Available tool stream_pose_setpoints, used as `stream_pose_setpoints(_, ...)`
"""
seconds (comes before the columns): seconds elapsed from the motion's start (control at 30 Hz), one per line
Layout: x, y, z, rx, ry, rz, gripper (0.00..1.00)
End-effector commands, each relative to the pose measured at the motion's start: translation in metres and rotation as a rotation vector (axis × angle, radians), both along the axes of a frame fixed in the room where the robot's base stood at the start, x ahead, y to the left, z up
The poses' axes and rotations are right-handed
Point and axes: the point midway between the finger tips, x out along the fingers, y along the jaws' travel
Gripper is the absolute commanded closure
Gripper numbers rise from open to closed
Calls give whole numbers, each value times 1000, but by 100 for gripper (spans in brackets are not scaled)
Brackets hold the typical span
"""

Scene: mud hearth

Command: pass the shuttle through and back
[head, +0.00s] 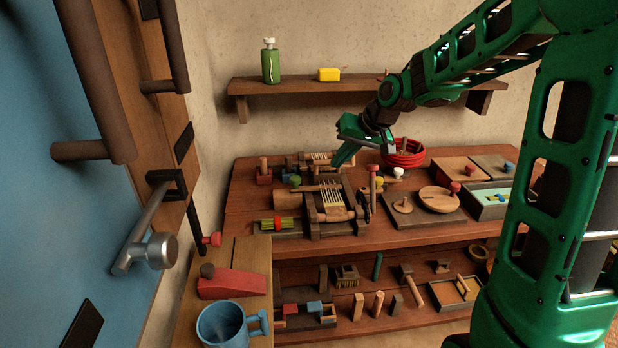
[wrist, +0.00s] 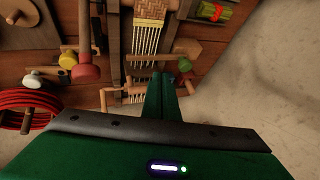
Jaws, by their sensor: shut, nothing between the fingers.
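A small wooden loom (head: 358,215) with pale warp threads (head: 331,199) stands on the workbench. Its threads also show in the wrist view (wrist: 146,40), with a woven patch at the top edge. A thin wooden stick (head: 312,188) lies across the loom; I cannot tell whether it is the shuttle. My gripper (head: 342,163) hangs over the back end of the loom, its green fingers shut and empty. In the wrist view the fingertips (wrist: 161,76) point at the loom's bars beneath the threads; I cannot tell whether they touch.
A red coil (head: 404,157) lies right of my gripper. A mallet-like red-topped peg (head: 373,172) stands close to the loom's right side. A green bundle (head: 278,223) lies at its left. A round wooden disc (head: 440,198) is farther right. A wall shelf (head: 300,89) hangs above.

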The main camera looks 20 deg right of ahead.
Motion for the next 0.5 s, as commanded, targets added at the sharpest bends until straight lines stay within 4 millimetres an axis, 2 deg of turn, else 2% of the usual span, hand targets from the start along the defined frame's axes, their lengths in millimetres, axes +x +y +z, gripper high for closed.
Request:
stream_pose_setpoints(0.13,-9,-1,1,79,-6,-95,100)
stream_pose_setpoints(0.27,-7,2,-4,93,-5,-109,100)
stream_pose_setpoints(0.5,13,13,-35,91,-2,-105,100)
